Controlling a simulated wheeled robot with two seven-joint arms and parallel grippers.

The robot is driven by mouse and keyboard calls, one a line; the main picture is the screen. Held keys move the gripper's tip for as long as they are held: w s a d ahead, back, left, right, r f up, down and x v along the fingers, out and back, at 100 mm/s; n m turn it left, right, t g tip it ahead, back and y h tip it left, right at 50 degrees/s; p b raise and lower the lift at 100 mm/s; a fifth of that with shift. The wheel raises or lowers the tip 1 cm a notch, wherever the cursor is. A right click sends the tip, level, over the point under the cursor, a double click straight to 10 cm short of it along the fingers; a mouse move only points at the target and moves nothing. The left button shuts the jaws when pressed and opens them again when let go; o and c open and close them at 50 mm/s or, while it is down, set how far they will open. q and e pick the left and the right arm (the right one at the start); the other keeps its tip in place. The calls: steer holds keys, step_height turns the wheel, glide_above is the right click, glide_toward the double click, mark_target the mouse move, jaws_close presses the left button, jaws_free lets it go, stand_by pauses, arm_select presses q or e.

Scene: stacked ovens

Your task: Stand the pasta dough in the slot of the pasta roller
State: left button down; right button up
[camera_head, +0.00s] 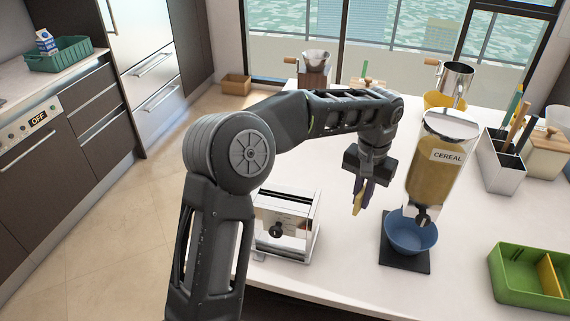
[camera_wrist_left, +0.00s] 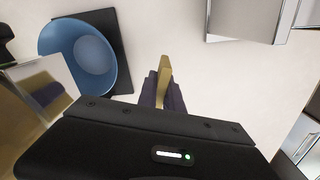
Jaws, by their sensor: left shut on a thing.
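The pasta dough (camera_head: 357,203) is a thin tan-yellow slab, held upright with its lower end hanging free. My left gripper (camera_head: 362,190) is shut on it, above the counter between the pasta roller and the blue bowl. In the left wrist view the dough (camera_wrist_left: 164,78) shows edge-on between the dark purple fingers. The pasta roller (camera_head: 272,228) is a shiny silver box with a dark slot in its top, left of the gripper and apart from the dough. A corner of it shows in the left wrist view (camera_wrist_left: 245,18). My right gripper is out of view.
A blue bowl (camera_head: 411,235) stands on a black base under the cereal dispenser (camera_head: 433,170), close right of the gripper. A green tray (camera_head: 515,287) lies at the front right. White counter is bare between roller and bowl.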

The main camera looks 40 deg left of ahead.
arm_select(q)
steer(key=s+a+r+n+p, duration=0.2)
steer(key=a+r, duration=0.1)
steer(key=r, duration=0.3)
steer(key=s+a+r+n+p, duration=0.2)
steer(key=a+r+p, duration=0.15)
steer(key=r, duration=0.25)
steer(key=s+a+r+n+p, duration=0.1)
steer(key=s+a+n, duration=0.4)
steer(key=s+n, duration=0.5)
steer(key=r+n, duration=0.1)
steer(key=n, duration=0.6)
steer(key=shift+s+a+r+n+p, duration=0.25)
steer(key=shift+a+r+n+p, duration=0.05)
steer(key=shift+a+r+n, duration=0.1)
steer(key=shift+f, duration=0.2)
